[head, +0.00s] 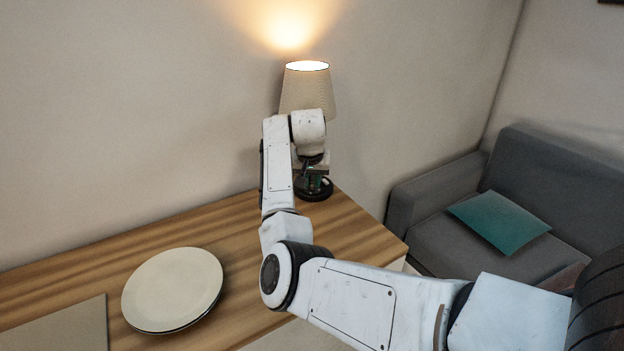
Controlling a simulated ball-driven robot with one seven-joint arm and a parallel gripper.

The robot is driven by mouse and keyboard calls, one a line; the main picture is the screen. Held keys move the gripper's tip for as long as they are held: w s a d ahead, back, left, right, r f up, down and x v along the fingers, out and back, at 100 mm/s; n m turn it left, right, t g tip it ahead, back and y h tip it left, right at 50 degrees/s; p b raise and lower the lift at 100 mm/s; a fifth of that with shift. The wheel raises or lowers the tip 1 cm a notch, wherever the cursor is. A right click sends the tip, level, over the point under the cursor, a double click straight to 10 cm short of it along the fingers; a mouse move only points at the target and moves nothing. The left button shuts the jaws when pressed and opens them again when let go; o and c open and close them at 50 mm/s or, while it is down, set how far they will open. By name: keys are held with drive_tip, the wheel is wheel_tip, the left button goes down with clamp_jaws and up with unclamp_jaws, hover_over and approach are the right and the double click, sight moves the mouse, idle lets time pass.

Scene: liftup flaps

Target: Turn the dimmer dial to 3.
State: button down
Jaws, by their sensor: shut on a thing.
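A table lamp (305,88) with a pale ribbed shade stands lit at the far right part of the wooden table. Its round dark base (318,195) shows below my arm's end. My gripper (314,182) points down at the base, in front of the lamp's stem, and is shut on the dimmer dial there. The dial itself is hidden by the gripper and too small to make out. Its numbers and setting cannot be read. The shade glows and throws warm light up the wall.
The wooden table (70,254) runs along the wall. A round cream plate (172,288) lies left of my arm, with a flat grey-beige mat (60,328) at the front left. A grey sofa (455,190) with a teal cushion (499,224) stands right, past the table edge.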

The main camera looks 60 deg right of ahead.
drive_tip(key=shift+r+m+p, duration=0.2)
drive_tip(key=shift+m+p, duration=0.3)
drive_tip(key=shift+p, duration=0.25)
drive_tip(key=shift+f+m+g, duration=0.2)
drive_tip(key=shift+m+g, duration=0.1)
drive_tip(key=shift+m, duration=0.1)
drive_tip(key=shift+w, duration=0.1)
drive_tip(key=c, duration=1)
unclamp_jaws()
drive_tip(key=shift+c, duration=0.2)
drive_tip(key=shift+r, duration=0.1)
drive_tip(key=v, duration=1)
drive_tip(key=shift+a+r+p, duration=0.2)
drive_tip(key=shift+a+p, duration=0.15)
drive_tip(key=shift+p, duration=0.1)
